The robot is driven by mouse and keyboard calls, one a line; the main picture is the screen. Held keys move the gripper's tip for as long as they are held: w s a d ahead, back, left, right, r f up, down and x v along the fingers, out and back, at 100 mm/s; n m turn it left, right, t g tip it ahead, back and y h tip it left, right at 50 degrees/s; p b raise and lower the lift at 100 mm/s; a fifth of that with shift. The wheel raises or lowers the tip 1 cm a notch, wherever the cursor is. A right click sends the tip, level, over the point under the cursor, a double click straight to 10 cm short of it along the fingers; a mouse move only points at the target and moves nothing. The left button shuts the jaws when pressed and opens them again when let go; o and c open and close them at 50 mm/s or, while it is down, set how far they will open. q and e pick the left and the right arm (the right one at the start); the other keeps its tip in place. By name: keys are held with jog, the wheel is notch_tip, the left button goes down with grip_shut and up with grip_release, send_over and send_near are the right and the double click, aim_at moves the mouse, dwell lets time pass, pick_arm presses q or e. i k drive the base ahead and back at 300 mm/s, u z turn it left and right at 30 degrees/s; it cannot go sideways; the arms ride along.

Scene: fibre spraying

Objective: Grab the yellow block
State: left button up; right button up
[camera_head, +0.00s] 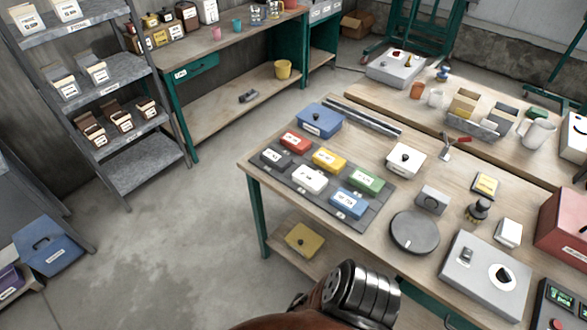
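The yellow block (328,160) lies in the back row of a dark grey tray (271,178) on the wooden table. It has a white label on its upper face. A red block (295,141) is on its left and a green block (366,181) on its right. In the front row are a black block (276,156), a white block (309,179) and a blue block (350,204). Neither of my grippers is in view.
A blue box (320,119) and dark metal bars (362,116) lie behind the tray. A white box (405,160), a round grey disc (414,232) and a grey device (485,276) stand to its right. A yellow box (304,240) sits on the lower shelf.

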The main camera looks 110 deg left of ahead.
aim_at(328, 160)
jog(key=u, duration=3.5)
